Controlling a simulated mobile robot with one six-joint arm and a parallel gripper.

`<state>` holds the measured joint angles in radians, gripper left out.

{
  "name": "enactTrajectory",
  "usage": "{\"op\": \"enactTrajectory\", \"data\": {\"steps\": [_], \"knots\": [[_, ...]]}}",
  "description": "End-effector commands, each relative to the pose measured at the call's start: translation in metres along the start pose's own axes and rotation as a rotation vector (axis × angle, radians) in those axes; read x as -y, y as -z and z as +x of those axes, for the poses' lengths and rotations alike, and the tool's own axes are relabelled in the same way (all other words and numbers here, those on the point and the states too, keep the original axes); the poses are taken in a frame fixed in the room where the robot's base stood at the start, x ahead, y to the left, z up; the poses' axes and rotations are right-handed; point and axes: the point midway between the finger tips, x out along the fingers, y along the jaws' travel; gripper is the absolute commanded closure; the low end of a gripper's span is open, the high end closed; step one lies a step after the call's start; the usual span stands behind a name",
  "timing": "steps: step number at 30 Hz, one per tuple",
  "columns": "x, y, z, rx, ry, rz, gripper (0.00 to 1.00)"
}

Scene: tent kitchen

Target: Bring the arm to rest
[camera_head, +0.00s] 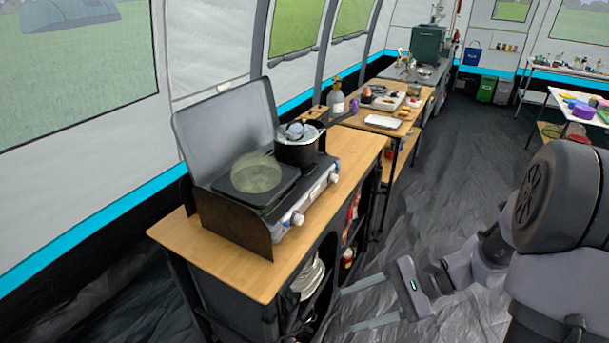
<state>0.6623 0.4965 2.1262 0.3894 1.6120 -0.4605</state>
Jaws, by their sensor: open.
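My gripper (359,304) shows in the head view at the lower middle right. Its two pale fingers are spread apart and point left toward the front of the stove cabinet. Nothing shows between the fingers. My arm (478,262) reaches in from the right, low over the dark floor. Whether the fingertips touch the cabinet cannot be told from this view.
A wooden-topped cabinet (225,262) bears a camping stove (236,218) with a dark pot (299,150). Plates and other things stand on its shelves. A second table (366,117) with small items stands behind. Dark floor sheeting (455,170) is clear down the middle.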

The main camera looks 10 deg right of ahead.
Motion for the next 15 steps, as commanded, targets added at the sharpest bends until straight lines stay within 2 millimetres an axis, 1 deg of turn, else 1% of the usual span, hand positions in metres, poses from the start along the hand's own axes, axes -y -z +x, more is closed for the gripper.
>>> {"op": "enactTrajectory", "data": {"steps": [1, 2, 3, 6, 9, 10, 12, 15], "knots": [[-0.001, -0.024, 0.003, -0.066, -0.077, -0.085, 0.48], [-0.004, -0.039, 0.006, -0.119, -0.134, -0.148, 0.48], [-0.011, -0.060, 0.008, -0.200, -0.209, -0.239, 0.48], [-0.029, -0.102, 0.008, -0.418, -0.349, -0.493, 0.48], [-0.040, -0.132, 0.000, -0.619, -0.399, -0.735, 0.48], [-0.042, -0.139, -0.003, -0.669, -0.400, -0.799, 0.48], [-0.045, -0.152, -0.008, -0.764, -0.388, -0.925, 0.48], [-0.046, -0.164, -0.014, -0.847, -0.359, -1.036, 0.48]]}}
